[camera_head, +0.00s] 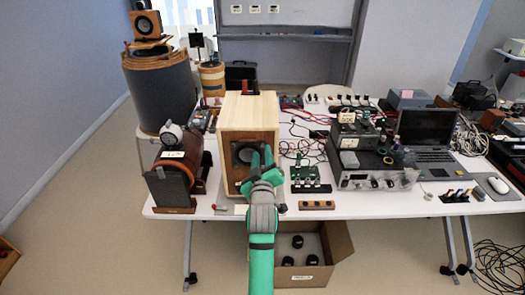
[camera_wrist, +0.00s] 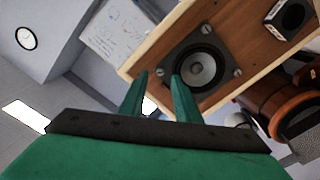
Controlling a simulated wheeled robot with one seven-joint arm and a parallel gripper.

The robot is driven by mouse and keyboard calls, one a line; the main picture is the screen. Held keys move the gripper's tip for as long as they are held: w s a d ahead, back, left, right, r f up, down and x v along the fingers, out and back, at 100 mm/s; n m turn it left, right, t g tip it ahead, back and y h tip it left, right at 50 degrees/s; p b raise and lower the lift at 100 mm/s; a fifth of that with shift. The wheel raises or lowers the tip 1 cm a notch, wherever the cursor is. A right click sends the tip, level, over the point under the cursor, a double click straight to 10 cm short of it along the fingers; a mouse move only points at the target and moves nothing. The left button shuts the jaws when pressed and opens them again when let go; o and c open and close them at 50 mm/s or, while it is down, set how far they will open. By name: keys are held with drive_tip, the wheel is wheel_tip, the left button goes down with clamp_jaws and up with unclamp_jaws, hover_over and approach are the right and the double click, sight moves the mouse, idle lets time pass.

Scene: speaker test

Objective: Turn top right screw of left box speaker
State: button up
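A pale wooden box speaker (camera_head: 263,109) with a brown front stands on the white table in the head view. My gripper (camera_head: 262,153) is in front of it and hides part of its round driver. In the wrist view the speaker's grey driver (camera_wrist: 199,69) shows tilted, with round screws at its frame's corners: an upper screw (camera_wrist: 206,28), a right screw (camera_wrist: 237,72) and a left screw (camera_wrist: 160,72). My gripper's two green fingers (camera_wrist: 159,78) are apart, with the left screw appearing between their tips. I cannot tell whether they touch it.
A brown wooden cylinder-like device (camera_head: 177,176) stands close left of the speaker. A green circuit board (camera_head: 307,175) and stacked electronics (camera_head: 365,160) lie to the right. An open cardboard box (camera_head: 305,275) sits under the white table (camera_head: 390,202). Cables lie behind the board.

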sight(262, 146)
drive_tip(key=shift+w, duration=1.55)
clamp_jaws()
drive_tip(key=shift+m, duration=0.3)
